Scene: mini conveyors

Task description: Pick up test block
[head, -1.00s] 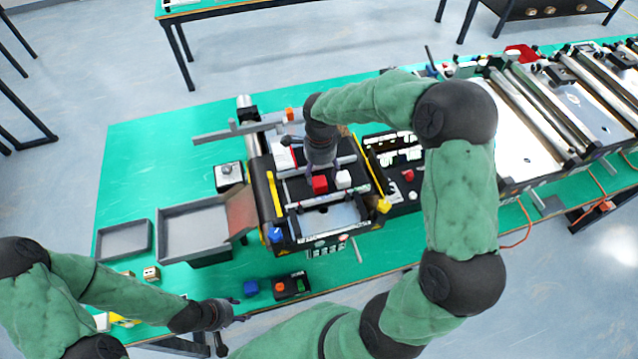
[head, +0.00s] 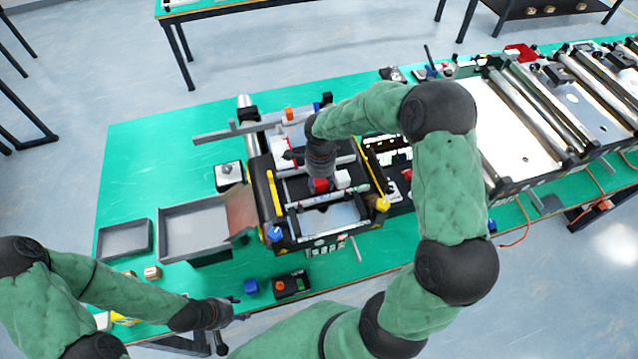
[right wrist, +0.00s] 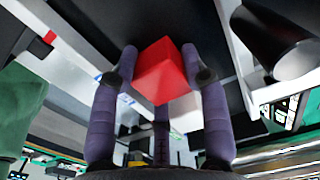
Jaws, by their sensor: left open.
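A red block (head: 320,186) sits on the small conveyor (head: 268,190) in the middle of the table, beside a white block (head: 343,179). My right gripper (head: 322,180) is down over the red block and partly hides it in the head view. In the right wrist view, the red block (right wrist: 163,72) is between the two spread fingers (right wrist: 160,58), turned at an angle to them. Small gaps seem to remain, though contact is hard to judge. My left gripper (head: 240,308) is open and empty near the table's front edge.
Grey trays (head: 125,239) and (head: 190,232) lie left of the conveyor. Yellow guides and a crossbar surround the red block closely. A larger roller conveyor (head: 510,135) stands at right.

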